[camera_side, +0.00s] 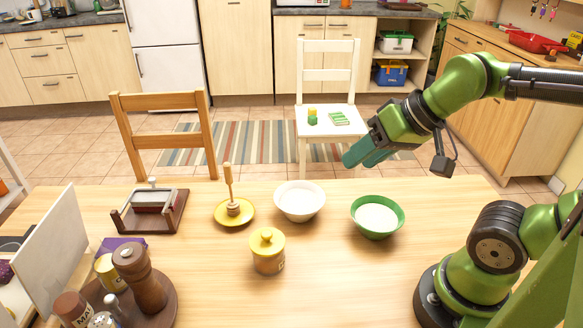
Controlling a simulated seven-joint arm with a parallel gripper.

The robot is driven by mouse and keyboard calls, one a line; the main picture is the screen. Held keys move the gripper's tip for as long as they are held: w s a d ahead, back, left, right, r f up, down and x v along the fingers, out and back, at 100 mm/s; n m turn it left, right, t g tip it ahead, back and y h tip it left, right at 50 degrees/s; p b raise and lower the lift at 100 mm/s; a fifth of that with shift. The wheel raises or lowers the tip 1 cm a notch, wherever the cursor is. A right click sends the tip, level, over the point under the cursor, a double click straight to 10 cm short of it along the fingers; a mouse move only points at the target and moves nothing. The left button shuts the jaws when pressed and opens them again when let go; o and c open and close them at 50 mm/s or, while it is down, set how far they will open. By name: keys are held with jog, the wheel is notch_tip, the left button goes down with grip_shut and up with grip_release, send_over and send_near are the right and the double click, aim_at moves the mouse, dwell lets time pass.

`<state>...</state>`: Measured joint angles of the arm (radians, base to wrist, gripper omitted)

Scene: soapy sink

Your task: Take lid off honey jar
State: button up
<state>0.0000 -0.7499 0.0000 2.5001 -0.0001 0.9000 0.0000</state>
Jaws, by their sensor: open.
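The honey jar (268,262) stands upright near the front middle of the table, with an orange-brown body and a label. Its yellow lid (267,241) with a round knob sits on top of it. My gripper (358,160) is high above the far side of the table, to the right of the jar and well apart from it. Its teal fingers point down and left. It is open, and nothing shows between the fingers.
A white bowl (300,201) and a green bowl (377,217) with white contents stand behind and right of the jar. A honey dipper (231,191) stands on a yellow saucer (246,219). A pepper mill (141,279) stands on a round tray (169,312) at front left. The front middle is clear.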

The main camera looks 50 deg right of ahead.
jog(key=shift+o, duration=1.1)
jog(key=n+g+h, duration=0.2)
jog(key=n+g, duration=0.1)
jog(key=g, duration=0.4)
send_over(267, 234)
notch_tip(267, 234, down, 11)
jog(key=shift+a+f, duration=0.15)
jog(key=shift+d+f, duration=0.2)
jog(key=shift+f, duration=2.5)
jog(key=shift+c, duration=0.5)
